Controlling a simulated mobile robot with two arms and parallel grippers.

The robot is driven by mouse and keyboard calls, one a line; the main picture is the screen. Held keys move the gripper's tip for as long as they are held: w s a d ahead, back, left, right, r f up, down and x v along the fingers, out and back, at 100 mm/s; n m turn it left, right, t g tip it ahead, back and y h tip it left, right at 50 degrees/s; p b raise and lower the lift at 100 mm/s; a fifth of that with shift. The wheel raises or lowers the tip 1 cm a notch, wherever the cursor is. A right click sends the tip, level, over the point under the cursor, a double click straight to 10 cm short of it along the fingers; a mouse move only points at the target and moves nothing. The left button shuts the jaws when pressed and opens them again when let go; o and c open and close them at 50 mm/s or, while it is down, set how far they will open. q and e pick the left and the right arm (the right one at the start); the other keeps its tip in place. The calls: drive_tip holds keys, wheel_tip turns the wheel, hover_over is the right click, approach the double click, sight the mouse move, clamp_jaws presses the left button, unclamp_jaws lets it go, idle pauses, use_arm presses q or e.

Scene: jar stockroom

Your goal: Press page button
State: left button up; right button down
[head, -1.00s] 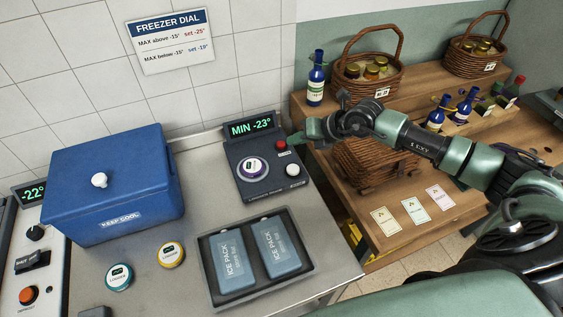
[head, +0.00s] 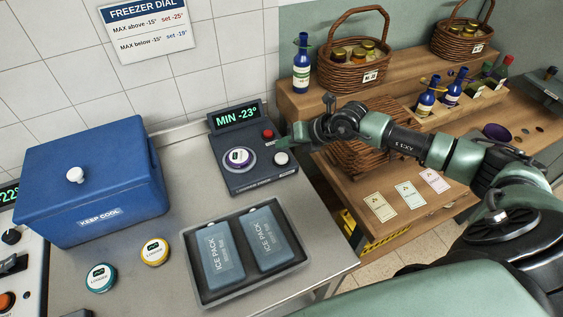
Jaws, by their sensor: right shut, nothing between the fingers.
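The dark control unit (head: 235,178) stands on the steel counter, with a lit display (head: 235,117) reading "MIN -23°". It carries a red button (head: 267,134), a white button (head: 281,158) and a round dial (head: 239,156). The labels by the buttons are too small to read, so I cannot tell which is the page button. My right gripper (head: 284,143) is shut and empty, its tip at the unit's right edge between the red and white buttons. I cannot tell whether it touches the unit. My left gripper is not in view.
A blue cool box (head: 95,180) stands left. Two round loggers (head: 101,277) and a tray (head: 291,266) with ice packs lie in front. A wooden shelf (head: 410,190) with baskets and bottles stands right. A freezer dial sign (head: 147,27) hangs behind.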

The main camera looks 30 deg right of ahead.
sight(276, 155)
wheel_tip(276, 155, down, 2)
drive_tip(key=shift+b, duration=0.4)
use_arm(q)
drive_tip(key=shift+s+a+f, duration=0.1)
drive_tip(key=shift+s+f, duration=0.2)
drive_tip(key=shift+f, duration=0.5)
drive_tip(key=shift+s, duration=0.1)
use_arm(e)
drive_tip(key=shift+f, duration=0.1)
idle(0.7)
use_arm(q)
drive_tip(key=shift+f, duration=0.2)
use_arm(e)
drive_tip(key=shift+f, duration=0.3)
use_arm(q)
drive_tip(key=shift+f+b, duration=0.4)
drive_tip(key=shift+b, duration=0.2)
use_arm(e)
drive_tip(key=shift+f, duration=0.6)
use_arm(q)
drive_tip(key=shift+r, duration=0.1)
use_arm(e)
drive_tip(key=shift+r, duration=0.1)
use_arm(q)
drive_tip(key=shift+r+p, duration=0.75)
drive_tip(key=shift+p, duration=0.05)
use_arm(e)
drive_tip(key=shift+r, duration=0.9)
